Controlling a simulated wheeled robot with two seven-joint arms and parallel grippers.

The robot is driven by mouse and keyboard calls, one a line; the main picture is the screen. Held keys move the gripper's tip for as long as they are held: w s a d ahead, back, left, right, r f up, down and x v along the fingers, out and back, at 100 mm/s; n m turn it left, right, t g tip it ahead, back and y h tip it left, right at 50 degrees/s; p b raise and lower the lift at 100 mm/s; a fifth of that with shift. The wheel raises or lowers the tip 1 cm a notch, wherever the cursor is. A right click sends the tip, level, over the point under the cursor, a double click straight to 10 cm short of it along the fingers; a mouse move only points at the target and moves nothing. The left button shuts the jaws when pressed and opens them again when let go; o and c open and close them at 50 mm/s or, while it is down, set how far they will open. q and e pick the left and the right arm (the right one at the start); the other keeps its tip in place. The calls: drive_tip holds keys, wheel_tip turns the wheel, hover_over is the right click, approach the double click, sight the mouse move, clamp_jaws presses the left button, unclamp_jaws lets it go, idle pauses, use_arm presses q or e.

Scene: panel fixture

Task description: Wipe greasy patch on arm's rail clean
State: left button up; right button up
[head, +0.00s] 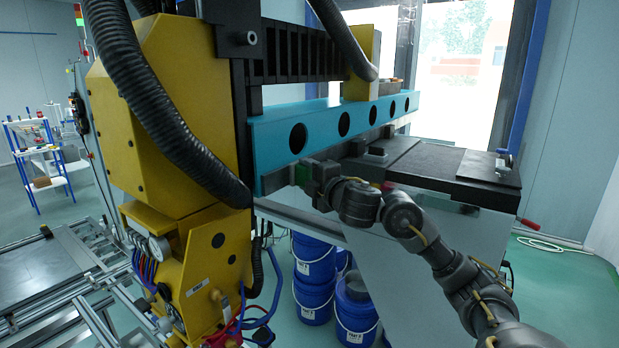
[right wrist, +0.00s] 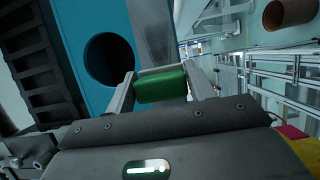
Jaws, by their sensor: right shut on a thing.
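My right gripper (head: 305,174) is at the lower edge of the teal beam (head: 273,140), near its left end. In the right wrist view, the gripper (right wrist: 162,82) is shut on a green block (right wrist: 161,88), which looks like a sponge or pad. A grey metal rail strip (right wrist: 152,30) runs along the teal beam (right wrist: 85,15), just beyond the green block. I cannot tell whether the block touches the strip. In the head view the grey strip (head: 276,181) shows under the beam. No greasy patch can be made out. My left gripper is not in view.
A yellow machine arm (head: 180,110) with a thick black hose (head: 150,95) stands left of the beam. A dark bench top (head: 430,160) lies at right. Blue buckets (head: 315,265) stand below.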

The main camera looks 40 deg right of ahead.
drive_tip(key=shift+d, duration=0.1)
drive_tip(key=d, duration=0.3)
drive_tip(key=shift+w+d+b, duration=0.2)
drive_tip(key=shift+w+b, duration=0.15)
drive_tip(key=shift+w, duration=0.05)
drive_tip(key=d, duration=0.1)
drive_tip(key=w+d, duration=0.1)
drive_tip(key=d, duration=0.1)
drive_tip(key=shift+w+d+b, duration=0.15)
drive_tip(key=shift+b, duration=0.15)
drive_tip(key=shift+s+a+p, duration=0.2)
drive_tip(key=shift+s+a, duration=0.05)
drive_tip(key=shift+a, duration=0.65)
drive_tip(key=shift+s+a+p, duration=0.15)
drive_tip(key=shift+s+a, duration=0.1)
drive_tip(key=shift+a, duration=0.6)
drive_tip(key=shift+a, duration=0.15)
